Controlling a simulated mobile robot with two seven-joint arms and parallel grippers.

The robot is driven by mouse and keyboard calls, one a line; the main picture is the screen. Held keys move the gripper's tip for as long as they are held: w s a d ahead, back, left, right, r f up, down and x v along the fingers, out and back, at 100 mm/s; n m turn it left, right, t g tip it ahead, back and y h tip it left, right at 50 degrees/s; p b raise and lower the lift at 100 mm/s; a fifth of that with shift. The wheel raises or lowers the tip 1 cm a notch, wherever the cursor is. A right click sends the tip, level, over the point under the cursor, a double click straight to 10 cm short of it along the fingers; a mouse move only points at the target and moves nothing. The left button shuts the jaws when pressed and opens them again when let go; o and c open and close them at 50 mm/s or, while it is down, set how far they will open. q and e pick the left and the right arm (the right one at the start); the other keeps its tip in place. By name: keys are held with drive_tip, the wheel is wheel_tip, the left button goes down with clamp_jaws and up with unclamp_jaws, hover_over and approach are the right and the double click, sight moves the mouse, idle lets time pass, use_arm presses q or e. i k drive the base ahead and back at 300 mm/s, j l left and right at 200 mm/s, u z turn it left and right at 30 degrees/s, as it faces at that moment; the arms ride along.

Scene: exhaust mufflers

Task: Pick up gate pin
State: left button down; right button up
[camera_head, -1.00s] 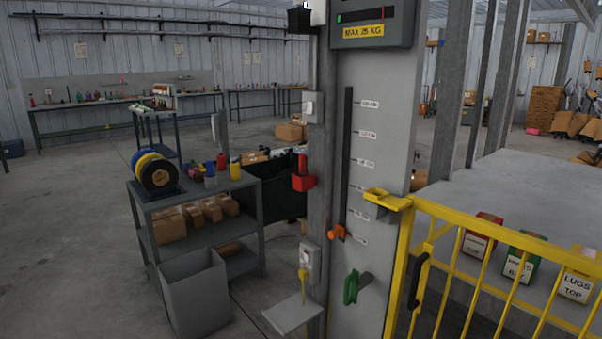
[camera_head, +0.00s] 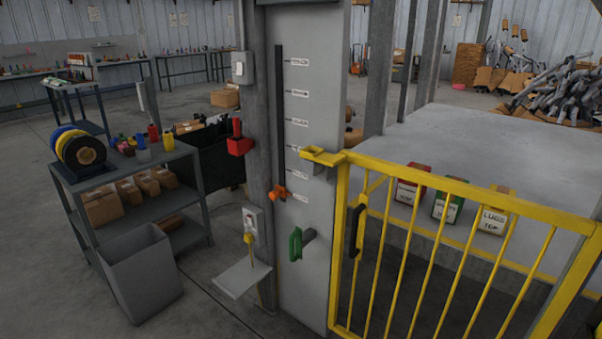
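The yellow gate (camera_head: 440,240) stands at the right, with a black handle (camera_head: 355,230) near its left post. A yellow bracket (camera_head: 323,156) sits at the top of that post, against the grey panel. A small yellow-headed piece with a thin stem (camera_head: 249,239) stands over a small grey shelf (camera_head: 243,277). A red piece (camera_head: 238,128) stands upright in a red holder (camera_head: 239,147) on the grey column. I cannot tell for certain which of these is the gate pin. Neither of my grippers is in view.
An orange slider (camera_head: 279,193) and a green handle (camera_head: 295,243) are on the panel (camera_head: 315,100). A grey bin (camera_head: 141,278) and a cart (camera_head: 150,217) with spools and boxes stand left.

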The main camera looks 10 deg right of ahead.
sight(236, 119)
drive_tip(key=i+j, duration=0.35)
drive_tip(key=i, duration=0.2)
drive_tip(key=i+j, duration=0.4)
drive_tip(key=i, duration=0.2)
